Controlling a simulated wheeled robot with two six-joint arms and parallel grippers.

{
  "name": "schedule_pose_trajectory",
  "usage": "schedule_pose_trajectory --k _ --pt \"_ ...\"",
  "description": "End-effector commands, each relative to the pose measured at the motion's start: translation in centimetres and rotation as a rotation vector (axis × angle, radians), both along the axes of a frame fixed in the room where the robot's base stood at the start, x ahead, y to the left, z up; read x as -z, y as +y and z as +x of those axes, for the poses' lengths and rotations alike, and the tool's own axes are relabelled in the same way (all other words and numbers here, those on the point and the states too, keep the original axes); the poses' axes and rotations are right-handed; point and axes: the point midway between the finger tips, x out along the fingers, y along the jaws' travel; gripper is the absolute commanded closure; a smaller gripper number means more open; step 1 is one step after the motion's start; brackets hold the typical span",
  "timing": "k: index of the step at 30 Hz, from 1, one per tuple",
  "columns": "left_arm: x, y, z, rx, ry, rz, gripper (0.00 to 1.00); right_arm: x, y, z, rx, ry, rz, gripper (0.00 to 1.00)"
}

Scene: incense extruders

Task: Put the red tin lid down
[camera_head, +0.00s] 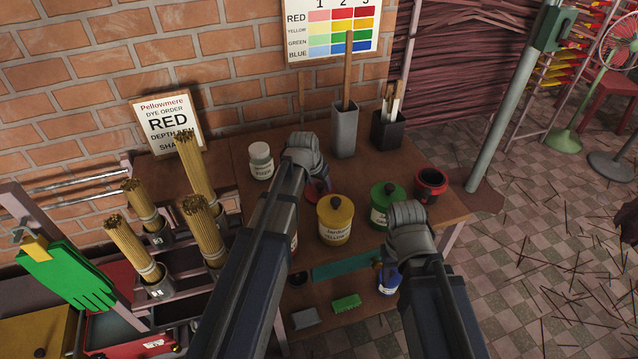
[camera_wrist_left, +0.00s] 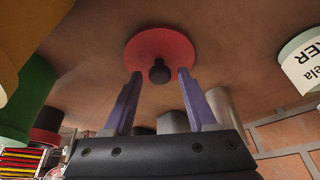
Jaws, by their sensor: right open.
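The red tin lid (camera_wrist_left: 135,50), a round disc with a black knob (camera_wrist_left: 159,72), lies flat on the brown table in the left wrist view. My left gripper (camera_wrist_left: 160,74) has its two purple fingers apart on either side of the knob, with gaps showing. In the head view the lid (camera_head: 312,197) is mostly hidden by my left arm. A dark tin with a red rim (camera_head: 431,186) stands uncovered at the table's right. My right gripper (camera_head: 408,215) is over the table's front right; its fingers are hidden behind its wrist.
A yellow tin (camera_head: 335,222) and a green tin (camera_head: 386,202) stand close to the right of the lid. A white-lidded jar (camera_head: 261,162), a grey holder (camera_head: 344,135) and a black holder (camera_head: 388,130) stand behind. Incense bundles (camera_head: 200,215) are at left.

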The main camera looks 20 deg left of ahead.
Motion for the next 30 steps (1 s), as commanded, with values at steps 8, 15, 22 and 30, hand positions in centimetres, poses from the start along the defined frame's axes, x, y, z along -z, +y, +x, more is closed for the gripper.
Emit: schedule_pose_trajectory --k 8,15,22,30 --pt "0.0 0.0 0.0 0.000 0.000 0.000 0.37 0.0 0.0 0.0 0.000 0.000 0.000 0.50" --pt "-1.0 0.0 -0.2 0.000 0.000 0.000 0.37 -1.0 0.0 0.0 0.000 0.000 0.000 0.50" --pt "-3.6 0.2 -1.2 -0.001 0.000 0.000 0.37 -3.6 0.0 0.0 0.000 0.000 0.000 0.50" --pt "-7.8 0.5 -2.9 -0.001 0.000 0.000 0.37 -7.8 0.0 0.0 0.001 0.000 0.000 0.50"
